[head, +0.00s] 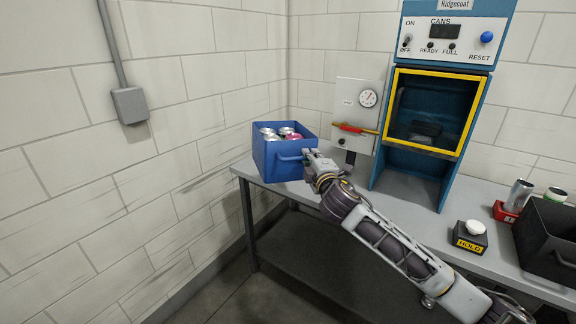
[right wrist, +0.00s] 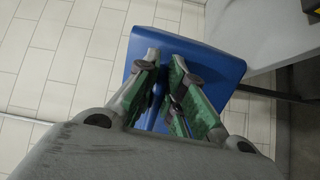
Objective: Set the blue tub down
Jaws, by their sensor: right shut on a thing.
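The blue tub (head: 271,163) is at the left end of the grey bench (head: 300,189), upright, with several cans (head: 285,132) inside. I cannot tell whether its base touches the bench top or is slightly above it. My right gripper (head: 308,157) is at the tub's front handle, shut on it. In the right wrist view the green-padded fingers of my right gripper (right wrist: 172,95) close around the handle, with the blue tub wall (right wrist: 215,70) behind them. My left gripper is not in view.
A gauge panel (head: 353,105) and the can machine (head: 440,70) stand right of the tub. A HOLD button box (head: 470,238), a red holder with a can (head: 507,210) and a black bin (head: 545,240) are farther right. The bench's left edge is close to the tub.

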